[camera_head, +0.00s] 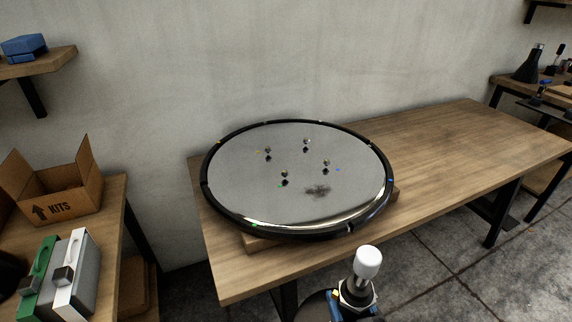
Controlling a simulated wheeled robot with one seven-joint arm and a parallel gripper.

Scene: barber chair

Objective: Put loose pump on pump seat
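A round, mirror-like base (240,175) with a black rim lies on the table. Several small dark studs stand around its middle, with small coloured dots near them. The bare area between the studs seems to be the pump seat (296,160); nothing stands on it. An upright part with a white rounded cap (368,262), a metal collar and a dark round lower part is at the bottom edge, in front of the table. It looks like the loose pump. Its lower end is cut off, with blue and yellow bits beside it. I cannot make out my gripper.
The base rests on a wooden board (250,243) on the wooden table (470,145); the table's right side is clear. A wall is behind.

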